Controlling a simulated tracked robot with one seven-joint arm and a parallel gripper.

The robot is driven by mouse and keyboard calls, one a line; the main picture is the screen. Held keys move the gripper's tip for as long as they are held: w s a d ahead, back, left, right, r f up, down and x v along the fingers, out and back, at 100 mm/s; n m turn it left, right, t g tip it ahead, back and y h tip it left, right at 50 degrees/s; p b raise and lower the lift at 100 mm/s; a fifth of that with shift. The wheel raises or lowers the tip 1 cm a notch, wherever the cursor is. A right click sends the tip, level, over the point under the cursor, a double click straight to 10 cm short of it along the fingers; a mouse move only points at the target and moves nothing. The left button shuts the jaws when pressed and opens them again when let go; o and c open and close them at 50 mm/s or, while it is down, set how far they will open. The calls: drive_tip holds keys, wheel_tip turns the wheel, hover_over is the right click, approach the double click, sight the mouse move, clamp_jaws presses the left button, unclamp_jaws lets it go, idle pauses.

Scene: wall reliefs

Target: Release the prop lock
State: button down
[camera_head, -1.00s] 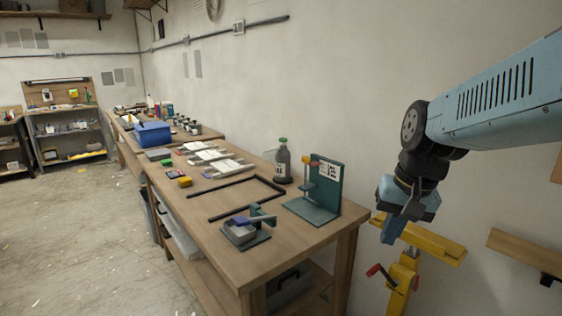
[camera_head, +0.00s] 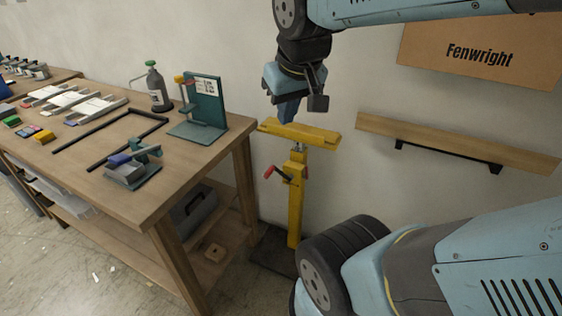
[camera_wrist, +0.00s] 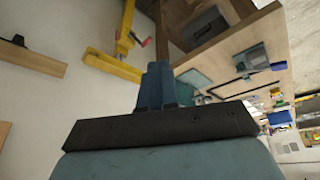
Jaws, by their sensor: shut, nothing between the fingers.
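A yellow prop (camera_head: 294,205) stands upright on the floor beside the right end of the workbench, with a wide yellow crosshead (camera_head: 300,133) on top. A lever with a red grip (camera_head: 270,171) sticks out from the left of its post. The prop also shows in the wrist view (camera_wrist: 125,40), with the red-tipped lever (camera_wrist: 145,42). My gripper (camera_head: 288,118) is in the air just above the crosshead in the head view, shut and empty. In the wrist view its blue fingers (camera_wrist: 156,85) are together. I cannot tell whether the lock is engaged.
The wooden workbench (camera_head: 200,170) stands left of the prop, holding a green stand (camera_head: 207,105), a grey bottle (camera_head: 157,88) and a black frame. A wooden shelf (camera_head: 450,142) and a Fenwright board (camera_head: 480,52) are on the wall at right. A grey box lies under the bench.

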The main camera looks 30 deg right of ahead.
sight(306, 171)
drive_tip(key=w+d+f+n+g+h, duration=0.25)
drive_tip(key=w+d+f+h, duration=0.2)
drive_tip(key=f, duration=0.35)
drive_tip(key=w+d+f+n+g+h, duration=0.2)
drive_tip(key=w+d+f+g+h, duration=0.25)
drive_tip(key=f, duration=0.45)
drive_tip(key=w+d+f+n+g+h, duration=0.2)
drive_tip(key=w+d+f+n+h, duration=0.1)
drive_tip(key=w+f+h, duration=0.4)
wheel_tip(306, 171, down, 27)
drive_tip(key=w+n+t, duration=0.3)
drive_tip(key=n+t, duration=1.4)
drive_tip(key=n, duration=0.1)
drive_tip(key=x, duration=1.4)
drive_tip(key=shift+r, duration=0.2)
